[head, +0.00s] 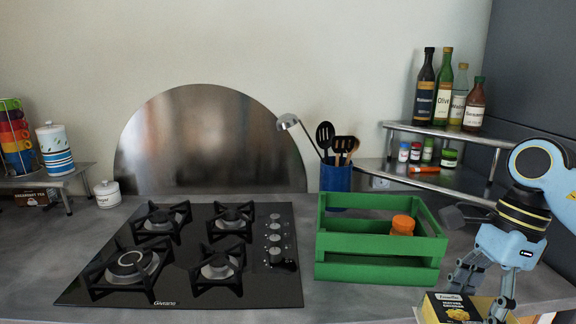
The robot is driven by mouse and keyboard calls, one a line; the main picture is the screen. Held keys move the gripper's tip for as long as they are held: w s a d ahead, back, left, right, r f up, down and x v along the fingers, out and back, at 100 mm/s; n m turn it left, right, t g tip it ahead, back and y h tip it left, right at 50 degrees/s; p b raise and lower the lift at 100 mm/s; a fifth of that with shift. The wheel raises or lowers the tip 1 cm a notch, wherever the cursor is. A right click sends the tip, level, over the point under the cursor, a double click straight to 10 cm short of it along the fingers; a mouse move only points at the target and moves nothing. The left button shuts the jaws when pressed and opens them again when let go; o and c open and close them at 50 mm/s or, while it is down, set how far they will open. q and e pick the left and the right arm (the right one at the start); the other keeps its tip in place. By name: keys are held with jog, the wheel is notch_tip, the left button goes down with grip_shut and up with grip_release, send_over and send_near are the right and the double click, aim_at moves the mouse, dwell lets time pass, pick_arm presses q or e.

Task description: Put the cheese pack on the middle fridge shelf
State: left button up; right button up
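A black and yellow pack (453,308) with a food picture and a white label shows at the bottom edge, right of centre, partly cut off. Its print is too small to read, so I cannot tell for sure that it is the cheese pack. My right gripper (481,298) points down at the pack's right part, with its fingers apart, one at the far side and one at the right. Whether the fingers touch or grip it is unclear. My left gripper is not in view. No fridge shelf can be made out.
A green crate (375,272) holding an orange-lidded jar (402,225) stands left of the gripper. A black hob (190,255) fills the counter's middle. A corner rack (440,130) with bottles and small jars is behind. A tall grey panel (535,60) bounds the right.

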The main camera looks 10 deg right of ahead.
notch_tip(320, 180, down, 20)
jog(key=b, duration=1.8)
jog(key=shift+r, duration=0.1)
